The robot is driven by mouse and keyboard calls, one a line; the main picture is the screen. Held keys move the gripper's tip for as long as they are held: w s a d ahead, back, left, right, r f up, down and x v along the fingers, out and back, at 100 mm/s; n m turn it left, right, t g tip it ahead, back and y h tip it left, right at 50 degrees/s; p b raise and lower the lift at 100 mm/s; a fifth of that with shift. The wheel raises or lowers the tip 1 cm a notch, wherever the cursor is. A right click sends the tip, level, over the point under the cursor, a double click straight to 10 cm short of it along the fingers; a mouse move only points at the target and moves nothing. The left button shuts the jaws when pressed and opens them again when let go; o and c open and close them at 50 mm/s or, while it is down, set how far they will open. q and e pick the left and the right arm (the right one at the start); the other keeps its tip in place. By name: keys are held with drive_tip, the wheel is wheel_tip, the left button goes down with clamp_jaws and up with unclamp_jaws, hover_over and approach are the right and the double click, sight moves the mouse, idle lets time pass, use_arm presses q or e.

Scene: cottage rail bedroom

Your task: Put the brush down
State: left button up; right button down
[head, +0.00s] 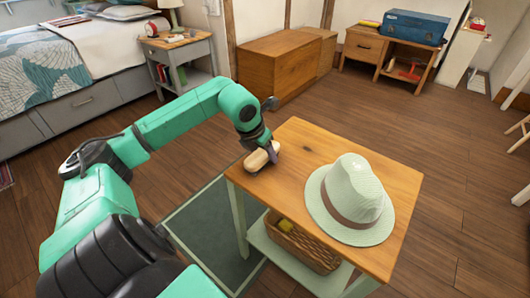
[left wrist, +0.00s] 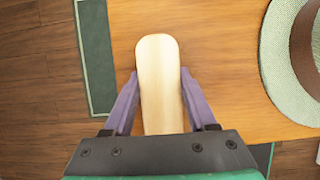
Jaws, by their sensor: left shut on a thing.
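The brush (head: 262,156) is a pale wooden piece with a rounded end, near the left corner of the small wooden table (head: 295,150). My left gripper (head: 268,148) is shut on it from above. In the left wrist view, the purple fingers of the left gripper (left wrist: 158,100) press both sides of the brush (left wrist: 158,70), and its rounded end reaches past them over the tabletop (left wrist: 225,60). I cannot tell whether the brush touches the table. My right gripper is not in view.
A pale hat (head: 345,205) with a brown band takes up the table's right part. A wicker basket (head: 300,245) sits on the shelf below. The tabletop between brush and hat is clear. A bed (head: 70,65) and nightstand (head: 180,62) stand behind.

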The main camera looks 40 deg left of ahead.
use_arm(q)
drive_tip(key=o, duration=1.2)
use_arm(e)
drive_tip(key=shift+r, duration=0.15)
use_arm(q)
drive_tip(key=shift+r, duration=0.25)
drive_tip(key=v, duration=1.1)
drive_tip(key=shift+s+r+b, duration=0.2)
drive_tip(key=shift+r+b, duration=0.1)
drive_tip(key=shift+b, duration=0.05)
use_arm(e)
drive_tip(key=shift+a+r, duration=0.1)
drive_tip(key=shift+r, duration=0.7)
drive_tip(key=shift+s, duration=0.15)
